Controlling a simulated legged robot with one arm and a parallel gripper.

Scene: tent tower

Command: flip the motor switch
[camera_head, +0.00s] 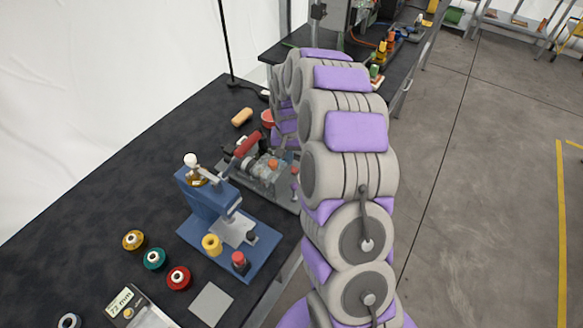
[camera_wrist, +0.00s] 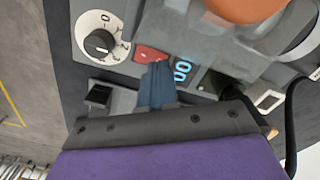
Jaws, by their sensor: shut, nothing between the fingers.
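In the wrist view my gripper (camera_wrist: 158,78) is shut, with narrow blue-grey fingers and nothing held. The fingertips are at a grey control panel, close below a red switch (camera_wrist: 151,52) and left of a small display with blue digits (camera_wrist: 182,70). I cannot tell whether they touch the panel. A black rotary knob (camera_wrist: 99,43) on a white numbered dial sits to the upper left. A pale rocker-like part (camera_wrist: 268,100) is at the right. Which of these is the motor switch, I cannot tell. In the head view my arm hides the gripper.
In the head view, a blue press (camera_head: 208,205) stands on the black table (camera_head: 95,165). A grey machine with a red part (camera_head: 248,144) is behind it, near my arm. Several coloured rings lie front left. A dark cable (camera_wrist: 289,120) runs along the right in the wrist view.

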